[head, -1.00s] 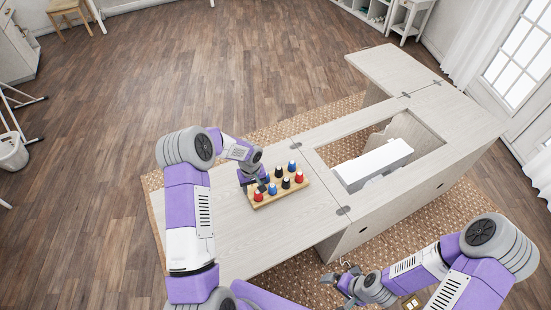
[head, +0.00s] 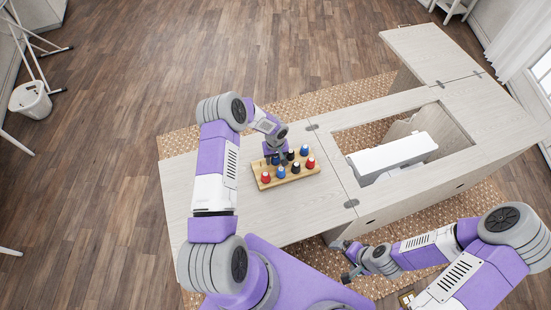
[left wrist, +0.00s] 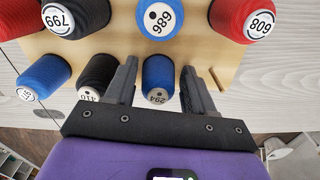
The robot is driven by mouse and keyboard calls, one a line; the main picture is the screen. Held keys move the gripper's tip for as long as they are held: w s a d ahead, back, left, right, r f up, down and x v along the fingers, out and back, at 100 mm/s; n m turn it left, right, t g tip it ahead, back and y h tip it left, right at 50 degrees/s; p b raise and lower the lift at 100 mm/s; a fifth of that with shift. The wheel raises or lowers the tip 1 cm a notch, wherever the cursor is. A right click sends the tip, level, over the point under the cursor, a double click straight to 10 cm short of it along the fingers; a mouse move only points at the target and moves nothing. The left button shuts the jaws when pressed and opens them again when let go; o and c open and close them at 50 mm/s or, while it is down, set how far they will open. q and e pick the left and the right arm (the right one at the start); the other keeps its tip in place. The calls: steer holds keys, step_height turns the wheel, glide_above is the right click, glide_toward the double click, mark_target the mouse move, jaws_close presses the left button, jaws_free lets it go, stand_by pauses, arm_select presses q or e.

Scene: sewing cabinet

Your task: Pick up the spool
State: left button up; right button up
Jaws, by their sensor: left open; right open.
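Several spools of thread stand in two rows on a wooden holder (head: 290,180) on the cabinet top. My left gripper (head: 272,150) is over the back row of the holder. In the left wrist view its open fingers (left wrist: 162,88) stand on either side of a blue spool marked 294 (left wrist: 159,72), with a gap on each side. This spool also shows in the head view (head: 275,159). A black spool marked 410 (left wrist: 97,72) stands beside the finger at left. My right gripper (head: 350,262) is open and empty, low beside the cabinet front, far from the spools.
The far row holds a black spool 799 (left wrist: 75,17), a blue spool 686 (left wrist: 158,17) and a red spool 608 (left wrist: 245,18). A white sewing machine (head: 393,152) sits in the cabinet opening at right. The pale cabinet top (head: 260,222) is clear around the holder.

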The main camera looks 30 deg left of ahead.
arm_select(q)
steer(key=c, duration=0.8)
step_height(320, 180, up, 10)
stand_by(0.3)
